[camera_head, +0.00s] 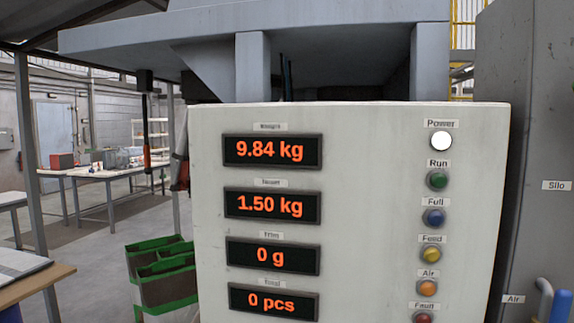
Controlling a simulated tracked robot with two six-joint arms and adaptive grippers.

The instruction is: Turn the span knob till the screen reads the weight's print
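A pale control panel (365,200) fills the middle and right of the head view. Its top screen (272,151), under a small label that seems to read Weight, shows 9.84 kg in orange digits. Below it, a second screen (272,205) shows 1.50 kg, a third screen (272,256) shows 0 g and a bottom screen (272,301) shows 0 pcs. The span knob and the printed weight are not in view. Neither of my grippers is in view.
A column of lamps runs down the panel's right side, with the white Power lamp (441,141) brightest. A grey silo (545,130) stands at right. Green-rimmed bins (162,275) stand left of the panel. A wooden bench edge (35,285) is at lower left, with open floor beyond.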

